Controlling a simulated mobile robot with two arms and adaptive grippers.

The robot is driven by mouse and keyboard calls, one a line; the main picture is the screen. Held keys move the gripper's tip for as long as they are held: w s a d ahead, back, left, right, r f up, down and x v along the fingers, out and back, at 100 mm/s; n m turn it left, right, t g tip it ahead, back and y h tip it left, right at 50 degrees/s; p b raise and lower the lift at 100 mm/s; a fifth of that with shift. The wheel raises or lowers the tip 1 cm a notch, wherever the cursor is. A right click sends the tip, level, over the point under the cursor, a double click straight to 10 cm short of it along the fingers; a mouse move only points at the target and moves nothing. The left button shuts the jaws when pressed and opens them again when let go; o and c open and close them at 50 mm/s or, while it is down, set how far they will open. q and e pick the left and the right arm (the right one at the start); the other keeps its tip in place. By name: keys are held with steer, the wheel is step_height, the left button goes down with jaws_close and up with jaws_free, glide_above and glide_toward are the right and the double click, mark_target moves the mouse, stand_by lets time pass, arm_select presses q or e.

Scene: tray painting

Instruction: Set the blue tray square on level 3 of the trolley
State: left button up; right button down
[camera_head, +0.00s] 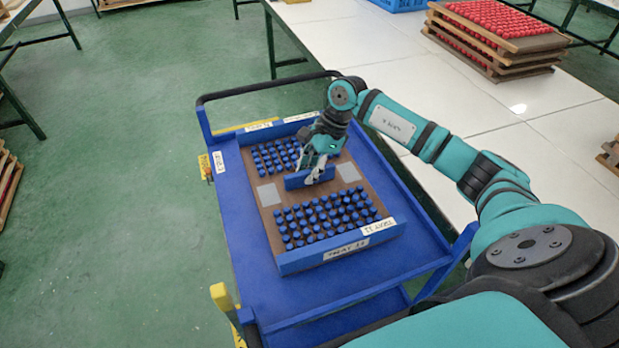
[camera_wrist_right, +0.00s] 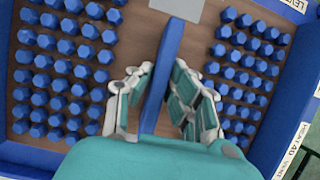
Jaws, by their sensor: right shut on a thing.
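The blue tray (camera_head: 265,198) has a brown floor, blue end walls and several rows of blue pegs. It lies on the top surface of the blue trolley (camera_head: 238,235), roughly lined up with the trolley's sides. My right gripper (camera_head: 314,178) is over the middle of the tray, shut on its blue centre handle (camera_head: 295,181). In the right wrist view the fingers stand on both sides of the handle (camera_wrist_right: 163,75), with pegs to the left and right. Whether the tray touches the trolley surface is hard to tell. My left gripper is not in view.
A white table (camera_head: 480,125) runs along the right, with stacked wooden trays of red pieces (camera_head: 495,40) at the back. The trolley's black push bar (camera_head: 265,84) is at its far end. Green floor (camera_head: 120,210) is open on the left.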

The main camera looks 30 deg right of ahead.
step_height(320, 180, down, 3)
steer(key=shift+r+p, duration=0.1)
steer(key=shift+p, duration=0.2)
steer(key=shift+w, duration=0.1)
steer(key=c, duration=1.3)
jaws_free()
steer(key=shift+o, duration=0.2)
steer(key=shift+d+r, duration=0.15)
steer(key=shift+r, duration=0.1)
steer(key=b+v, duration=0.3)
steer(key=v, duration=0.8)
steer(key=shift+r, duration=0.15)
